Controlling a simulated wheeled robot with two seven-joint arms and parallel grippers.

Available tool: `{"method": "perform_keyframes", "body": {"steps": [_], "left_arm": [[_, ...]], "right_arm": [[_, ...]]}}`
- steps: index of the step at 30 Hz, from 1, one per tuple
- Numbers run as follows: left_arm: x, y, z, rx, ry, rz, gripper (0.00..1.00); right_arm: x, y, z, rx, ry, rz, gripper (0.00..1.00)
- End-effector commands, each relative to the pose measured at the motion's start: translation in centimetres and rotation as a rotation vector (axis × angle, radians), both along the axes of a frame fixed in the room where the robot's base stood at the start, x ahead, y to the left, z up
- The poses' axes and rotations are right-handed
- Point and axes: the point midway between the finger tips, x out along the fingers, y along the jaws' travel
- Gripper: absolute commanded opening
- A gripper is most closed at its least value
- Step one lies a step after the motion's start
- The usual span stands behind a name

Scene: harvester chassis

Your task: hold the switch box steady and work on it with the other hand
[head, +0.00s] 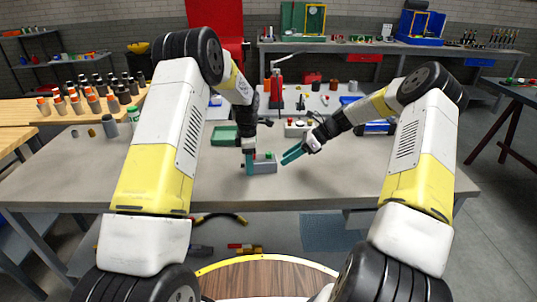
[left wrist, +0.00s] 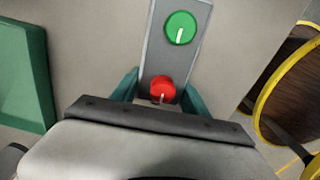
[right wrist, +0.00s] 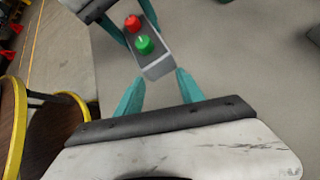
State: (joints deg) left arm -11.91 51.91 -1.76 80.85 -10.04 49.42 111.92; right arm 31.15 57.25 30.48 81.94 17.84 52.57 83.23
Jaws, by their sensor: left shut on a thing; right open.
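The switch box (head: 265,164) is a small grey box on the grey table, with a green knob and a red knob on its top. In the left wrist view the green knob (left wrist: 180,27) lies farther out and the red knob (left wrist: 162,89) sits between my left fingers. My left gripper (head: 249,164) is shut on the box at its red-knob end. My right gripper (head: 291,154) is open and empty, to the right of the box and apart from it. In the right wrist view the box (right wrist: 158,66) lies just beyond my open teal fingertips, green knob (right wrist: 144,44) nearer.
A green tray (head: 223,136) lies behind my left gripper. A white box with coloured buttons (head: 297,128) and a blue bin (head: 378,128) stand farther back. Several bottles and cans stand at the left. The table in front of the switch box is clear.

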Motion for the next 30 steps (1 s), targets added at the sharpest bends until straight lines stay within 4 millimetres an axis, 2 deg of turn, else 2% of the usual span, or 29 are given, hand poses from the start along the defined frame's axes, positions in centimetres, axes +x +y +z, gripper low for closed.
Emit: {"method": "perform_keyframes", "body": {"steps": [1,3,9,17,20,23,30], "left_arm": [[0.0,0.0,0.1,-0.001,-0.001,0.0,0.0],[0.0,0.0,0.1,-0.001,-0.001,0.0,0.0],[0.0,0.0,0.1,-0.001,-0.001,0.0,0.0],[0.0,0.0,0.1,-0.001,-0.001,0.0,0.0],[0.0,0.0,0.1,-0.001,-0.001,0.0,0.0],[0.0,0.0,0.1,-0.001,-0.001,0.0,0.0],[0.0,0.0,0.1,-0.001,-0.001,0.0,0.0]], "right_arm": [[0.2,-1.2,-0.9,0.089,-0.029,-0.001,0.45],[0.4,-2.0,-1.1,0.208,-0.086,0.01,0.45],[-0.2,-3.4,-0.2,0.502,-0.21,0.025,0.45],[-0.9,-4.6,1.2,0.679,-0.293,0.025,0.45],[-1.0,-4.1,1.4,0.694,-0.3,0.027,0.45],[-0.9,-2.7,1.4,0.695,-0.299,0.029,0.45],[-0.3,2.1,1.4,0.694,-0.298,0.029,0.45]]}}
